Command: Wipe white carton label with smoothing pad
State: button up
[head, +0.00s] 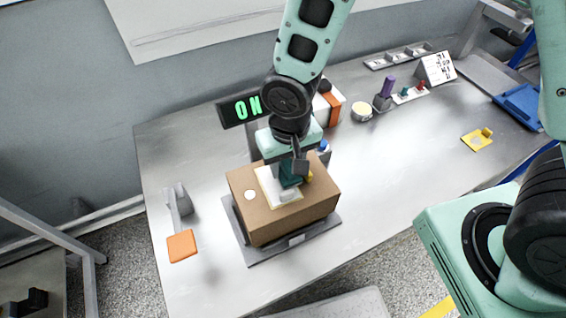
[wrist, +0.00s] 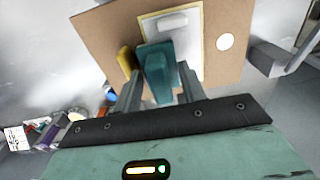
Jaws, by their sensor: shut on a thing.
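A brown carton (head: 290,218) sits on a grey platform (head: 259,252) on the metal table. A white label (head: 266,182) with a yellowish border lies on its top; the label also shows in the wrist view (wrist: 188,50). My gripper (head: 290,178) is over the carton top, shut on the teal handle of the smoothing pad (wrist: 157,68). My gripper and the pad hide part of the label. A round white spot (head: 250,195) is on the carton beside the label.
An orange pad (head: 182,246) and a grey bracket (head: 179,201) lie to the left. A purple-topped item (head: 386,90), a round tub (head: 362,111) and a yellow piece (head: 478,139) are to the right.

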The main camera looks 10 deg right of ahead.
jog(key=shift+r, duration=0.1)
jog(key=shift+s+r+p, duration=0.1)
jog(key=shift+r+p, duration=2.2)
jog(key=shift+r, duration=0.6)
jog(key=shift+r+p, duration=1.2)
jog(key=shift+r, duration=0.35)
